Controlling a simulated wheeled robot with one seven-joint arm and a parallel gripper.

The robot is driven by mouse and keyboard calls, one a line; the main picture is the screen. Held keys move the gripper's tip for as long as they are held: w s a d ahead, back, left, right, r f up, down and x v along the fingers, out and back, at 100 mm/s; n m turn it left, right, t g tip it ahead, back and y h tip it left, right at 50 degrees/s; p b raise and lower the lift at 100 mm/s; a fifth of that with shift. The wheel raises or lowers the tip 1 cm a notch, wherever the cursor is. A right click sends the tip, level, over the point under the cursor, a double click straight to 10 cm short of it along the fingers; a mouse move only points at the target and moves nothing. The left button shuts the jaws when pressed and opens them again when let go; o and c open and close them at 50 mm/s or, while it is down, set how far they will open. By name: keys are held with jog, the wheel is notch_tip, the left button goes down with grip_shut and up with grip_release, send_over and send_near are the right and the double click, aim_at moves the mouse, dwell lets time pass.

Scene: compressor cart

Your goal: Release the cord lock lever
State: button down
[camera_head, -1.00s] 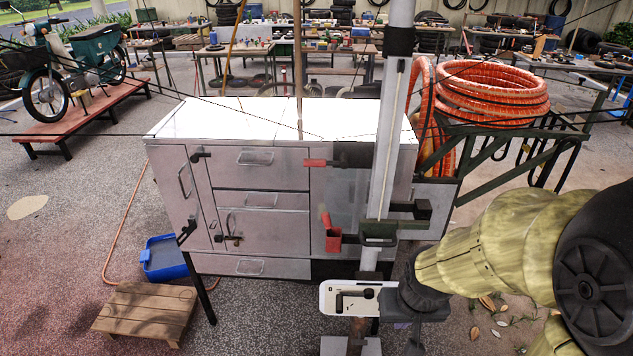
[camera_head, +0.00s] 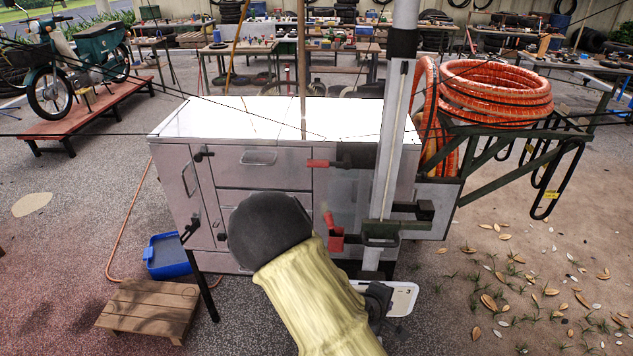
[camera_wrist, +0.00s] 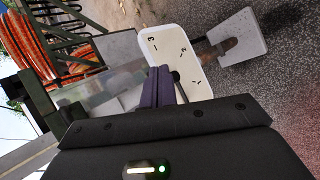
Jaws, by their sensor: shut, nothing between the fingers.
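A white plate (camera_head: 402,298) shows in the head view at the foot of the grey upright post, partly behind my arm. In the wrist view the white plate (camera_wrist: 168,42) carries the marks 1, 2 and 3, with a dark part (camera_wrist: 177,75) at its middle. My gripper (camera_wrist: 160,72) is shut and empty. Its dark fingers overlap the plate's near edge in view; I cannot tell whether they touch. On the cart front are a red-handled lever (camera_head: 318,163) and a lower red lever (camera_head: 334,236). I cannot tell which part is the cord lock lever.
The metal cart (camera_head: 262,178) stands behind my arm. Orange hose coils (camera_head: 495,92) lie on a rack at right. A blue tray (camera_head: 167,257) and a wooden step (camera_head: 148,308) are at left. A pale block (camera_wrist: 238,48) lies beyond the plate.

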aim_at(328, 161)
jog(key=w+a+r+n+t+h, duration=0.2)
jog(key=w+a+r+n+t, duration=0.4)
jog(key=r+n+t, duration=0.5)
jog(key=s+a+r+n+t+y, duration=0.2)
jog(key=a+r+n+t+y, duration=0.5)
jog(key=a+n, duration=0.5)
jog(key=shift+s+r+n+p, duration=0.3)
jog(key=shift+s+r, duration=0.05)
jog(key=s+r+p+x, duration=0.1)
jog(key=r+p+x, duration=0.1)
jog(key=p+x, duration=0.5)
jog(key=shift+x, duration=2.75)
